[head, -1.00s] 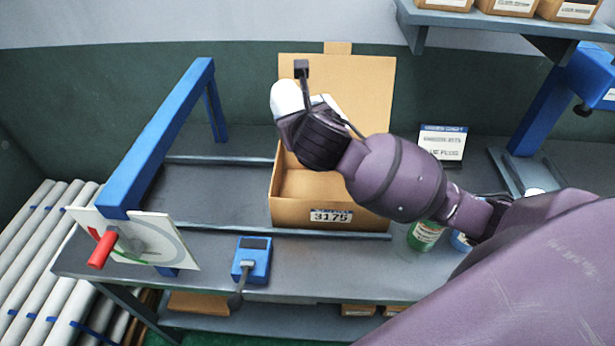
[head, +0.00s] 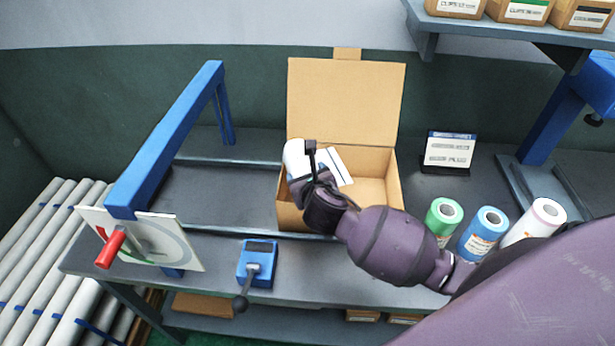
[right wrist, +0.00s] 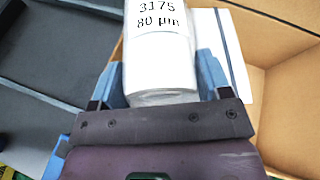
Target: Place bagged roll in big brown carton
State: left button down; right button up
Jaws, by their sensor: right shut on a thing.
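The big brown carton (head: 376,187) stands open on the bench with its lid flap (head: 346,100) raised at the back. The bagged roll (head: 296,160), white and in clear wrap, is held by my right gripper (head: 308,172) at the carton's left side, over its opening. In the right wrist view the roll (right wrist: 160,62) reads "3175 80 µm" and lies between the two blue fingers of my right gripper (right wrist: 162,80). I cannot tell how far it is below the rim. A white card or sheet with a dark stripe (head: 336,168) shows beside the roll, inside the carton. My left gripper is out of view.
Green (head: 443,217), blue (head: 484,232) and white (head: 541,215) rolls stand right of the carton, near my right arm. A blue frame (head: 165,140) and a blue device with a lever (head: 257,262) are left. A sign (head: 449,152) stands behind the rolls.

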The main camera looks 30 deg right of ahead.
jog(key=shift+f, duration=0.25)
jog(key=shift+f, duration=0.45)
jog(key=shift+s+f, duration=0.15)
jog(key=shift+f, duration=0.05)
jog(key=o, duration=1.1)
jog(key=shift+s+f, duration=0.1)
jog(key=shift+f, duration=0.15)
jog(key=shift+r, duration=0.25)
jog(key=v, duration=0.8)
jog(key=r+v, duration=0.1)
jog(key=v, duration=0.3)
jog(key=shift+w+r, duration=0.15)
jog(key=shift+w, duration=0.05)
